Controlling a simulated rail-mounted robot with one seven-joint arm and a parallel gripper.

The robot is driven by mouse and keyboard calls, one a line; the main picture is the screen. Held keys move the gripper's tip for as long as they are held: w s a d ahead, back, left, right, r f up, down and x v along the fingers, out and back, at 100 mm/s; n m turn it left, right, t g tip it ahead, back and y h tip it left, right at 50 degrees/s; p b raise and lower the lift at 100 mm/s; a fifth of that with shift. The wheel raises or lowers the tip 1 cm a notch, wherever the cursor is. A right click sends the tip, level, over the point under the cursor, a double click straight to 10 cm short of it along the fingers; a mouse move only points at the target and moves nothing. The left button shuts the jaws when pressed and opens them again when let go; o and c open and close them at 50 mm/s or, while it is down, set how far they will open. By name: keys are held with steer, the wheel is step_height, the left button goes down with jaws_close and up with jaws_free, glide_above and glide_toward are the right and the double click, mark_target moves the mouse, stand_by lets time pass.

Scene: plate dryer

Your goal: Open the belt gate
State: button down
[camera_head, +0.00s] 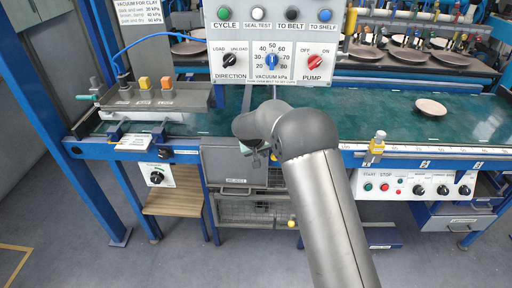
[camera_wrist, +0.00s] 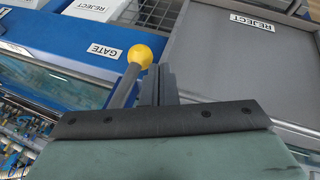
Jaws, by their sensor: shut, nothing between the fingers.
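In the wrist view, a dark lever with a yellow ball knob (camera_wrist: 140,55) stands beside a blue panel with a white GATE label (camera_wrist: 104,49). My gripper (camera_wrist: 160,72) is shut and empty. Its fingertips are just right of the lever and close to it; I cannot tell whether they touch. In the head view my arm covers most of the gripper and the gate area at the front edge of the green belt (camera_head: 450,118). The gate panel itself is not clearly visible there.
A grey REJECT bin (camera_wrist: 235,70) lies right of my fingers; it also shows below the belt edge in the head view (camera_head: 235,165). A control panel (camera_head: 270,45) hangs above. A plate (camera_head: 431,107) lies on the belt, right.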

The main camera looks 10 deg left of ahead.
steer(key=shift+w+d+f, duration=0.25)
steer(key=shift+d+f, duration=0.05)
steer(key=shift+d, duration=0.2)
steer(key=shift+f+b, duration=0.2)
steer(key=shift+b, duration=0.2)
steer(key=shift+d+f+h+b, duration=0.1)
steer(key=shift+d+h+b, duration=0.3)
steer(key=shift+h+b, duration=0.5)
steer(key=d+r+n+t+h+b, duration=0.3)
steer(key=d+n+t+h+b, duration=0.2)
steer(key=d+h+b, duration=0.3)
steer(key=shift+w+r+n+h+b, duration=0.3)
steer(key=shift+w+n+h+b, duration=0.1)
steer(key=shift+h+b, duration=2.15)
steer(key=shift+d+r, duration=0.1)
